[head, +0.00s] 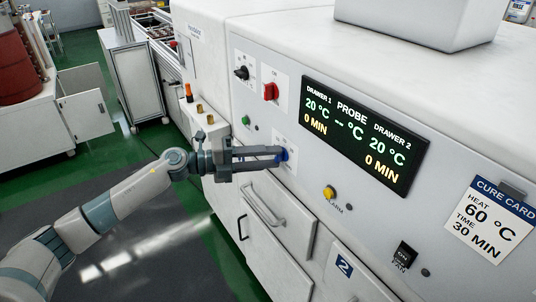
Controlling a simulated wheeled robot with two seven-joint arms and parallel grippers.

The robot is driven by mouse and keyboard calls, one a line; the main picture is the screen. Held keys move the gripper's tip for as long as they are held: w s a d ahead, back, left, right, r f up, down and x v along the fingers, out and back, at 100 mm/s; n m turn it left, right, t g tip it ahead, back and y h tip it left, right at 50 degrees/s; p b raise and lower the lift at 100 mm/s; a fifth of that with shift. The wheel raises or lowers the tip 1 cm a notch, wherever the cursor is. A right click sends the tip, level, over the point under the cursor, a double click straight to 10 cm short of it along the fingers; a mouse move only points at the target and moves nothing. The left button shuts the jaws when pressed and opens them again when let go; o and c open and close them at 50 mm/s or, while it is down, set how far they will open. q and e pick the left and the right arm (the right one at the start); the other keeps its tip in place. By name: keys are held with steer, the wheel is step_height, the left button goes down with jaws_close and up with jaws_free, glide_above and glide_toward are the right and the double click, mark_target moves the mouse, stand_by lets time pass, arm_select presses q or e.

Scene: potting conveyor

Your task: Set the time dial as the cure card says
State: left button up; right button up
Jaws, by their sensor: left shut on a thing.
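My left gripper (279,157) reaches in from the left, its fingers shut on a blue dial (285,155) on the white machine's front panel. The fingers hide most of the dial and its label, so its setting cannot be read. The cure card (490,221) at the right reads heat 60 °C, time 30 min. The black display (364,136) shows 20 °C and 0 min for both drawer 1 and drawer 2, with dashes for the probe. My right gripper is not in view.
A black knob (241,73) and a red knob (270,91) sit above on the panel. A green button (245,120), a yellow alarm button (329,193) and a fan switch (404,254) are also there. Drawer handles (263,205) stick out below my gripper.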

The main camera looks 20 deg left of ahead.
arm_select(q)
steer(key=shift+s+d+r+m+y+p, duration=0.1)
steer(key=shift+m+y+p, duration=0.6)
steer(key=shift+m+p, duration=0.85)
steer(key=shift+s+d+r+m+y+p, duration=0.1)
steer(key=shift+m+y+p, duration=0.6)
steer(key=shift+m+p, duration=0.8)
steer(key=shift+n+p, duration=0.25)
steer(key=shift+p, duration=0.1)
steer(key=shift+f, duration=0.1)
steer(key=o, duration=1.1)
steer(key=shift+w, duration=0.1)
steer(key=shift+a, duration=0.2)
